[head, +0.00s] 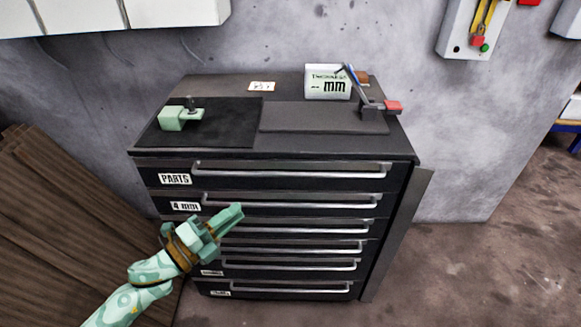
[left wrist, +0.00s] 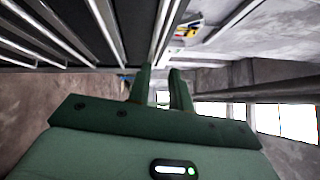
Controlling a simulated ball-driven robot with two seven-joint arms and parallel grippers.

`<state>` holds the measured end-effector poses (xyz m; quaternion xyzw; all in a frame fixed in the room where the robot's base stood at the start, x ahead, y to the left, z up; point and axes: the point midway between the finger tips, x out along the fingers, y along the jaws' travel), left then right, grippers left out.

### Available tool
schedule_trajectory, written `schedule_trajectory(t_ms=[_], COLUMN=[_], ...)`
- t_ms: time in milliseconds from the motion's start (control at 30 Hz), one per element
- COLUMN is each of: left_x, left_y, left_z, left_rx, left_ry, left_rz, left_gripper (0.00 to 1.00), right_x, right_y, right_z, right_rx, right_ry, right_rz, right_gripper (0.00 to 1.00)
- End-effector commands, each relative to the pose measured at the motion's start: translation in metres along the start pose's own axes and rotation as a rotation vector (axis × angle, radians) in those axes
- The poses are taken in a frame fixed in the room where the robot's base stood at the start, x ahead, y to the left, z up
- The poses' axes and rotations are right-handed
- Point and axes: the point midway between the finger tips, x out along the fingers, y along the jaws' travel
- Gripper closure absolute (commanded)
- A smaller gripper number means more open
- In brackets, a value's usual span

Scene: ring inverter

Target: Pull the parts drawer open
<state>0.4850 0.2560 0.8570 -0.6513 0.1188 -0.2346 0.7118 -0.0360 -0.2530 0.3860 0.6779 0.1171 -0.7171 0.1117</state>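The parts drawer (head: 300,185) is the top drawer of a dark cabinet, marked by a white PARTS label (head: 175,179). It looks shut, flush with the drawers below. Its long metal handle (head: 290,167) runs across the front. My left gripper (head: 232,214) is in front of the cabinet, below that handle in the picture, overlapping the lower drawers. In the left wrist view its two fingers (left wrist: 160,80) stand apart with a gap between them. A metal bar (left wrist: 163,40) lies beyond the fingertips; I cannot tell which handle it is or whether they touch. My right gripper is not in view.
Below are the 4 mm drawer (head: 185,206) and several more handled drawers. Wood panels (head: 60,220) lean at left. Floor at right is clear.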

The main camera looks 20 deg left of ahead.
Motion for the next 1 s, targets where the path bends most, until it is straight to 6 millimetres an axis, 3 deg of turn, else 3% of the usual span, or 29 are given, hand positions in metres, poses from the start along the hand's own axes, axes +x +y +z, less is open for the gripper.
schedule_trajectory(t_ms=[233, 700, 1000], left_x=[0.027, 0.138, 0.163], left_y=[0.0, 0.001, 0.001], left_z=[0.001, 0.0, 0.001], left_rx=[0.019, 0.015, 0.014], left_ry=[0.0, 0.0, -0.001], left_rz=[-0.004, -0.002, 0.0], left_gripper=[0.79, 0.79, 0.79], right_x=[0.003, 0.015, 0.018], right_y=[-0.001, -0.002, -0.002], right_z=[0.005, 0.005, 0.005], right_rx=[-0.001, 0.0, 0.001], right_ry=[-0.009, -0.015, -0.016], right_rz=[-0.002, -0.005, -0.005], right_gripper=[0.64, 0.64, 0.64])
